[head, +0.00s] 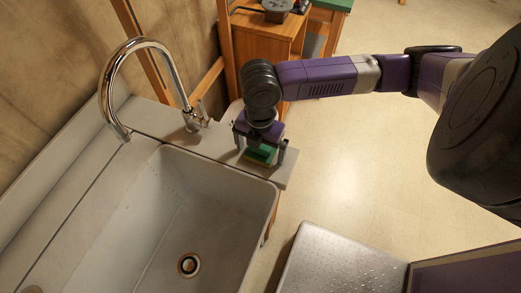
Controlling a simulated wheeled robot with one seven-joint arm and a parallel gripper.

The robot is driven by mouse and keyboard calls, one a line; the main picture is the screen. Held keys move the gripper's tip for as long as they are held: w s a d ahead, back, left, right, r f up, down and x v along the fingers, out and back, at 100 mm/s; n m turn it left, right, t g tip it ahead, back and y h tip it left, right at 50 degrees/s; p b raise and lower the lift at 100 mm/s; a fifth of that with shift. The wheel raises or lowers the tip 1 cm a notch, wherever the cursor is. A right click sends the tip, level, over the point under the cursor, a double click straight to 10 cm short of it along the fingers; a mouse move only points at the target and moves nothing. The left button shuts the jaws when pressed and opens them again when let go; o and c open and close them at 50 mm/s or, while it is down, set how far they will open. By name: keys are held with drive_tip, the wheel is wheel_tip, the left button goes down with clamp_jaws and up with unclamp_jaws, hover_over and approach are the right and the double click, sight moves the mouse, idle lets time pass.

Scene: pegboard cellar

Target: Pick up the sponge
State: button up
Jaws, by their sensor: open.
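The sponge (259,156) is green with a paler yellowish edge. It lies on the narrow ledge at the right end of the sink, near the back corner. My gripper (260,154) points down over it, with its fingers apart on the left and right of the sponge. The gripper body hides part of the sponge's top. I cannot tell whether either finger touches it.
The white sink basin (180,210) is empty, with a drain in its floor. A chrome faucet (150,45) stands behind it, left of my gripper. A wooden cabinet (265,42) stands at the back. A metal surface (330,265) is at the lower right; the floor between is clear.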

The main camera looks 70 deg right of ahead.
drive_tip(key=c, duration=1.4)
drive_tip(key=shift+r, duration=0.1)
wheel_tip(320, 180, up, 20)
drive_tip(key=shift+b, duration=0.3)
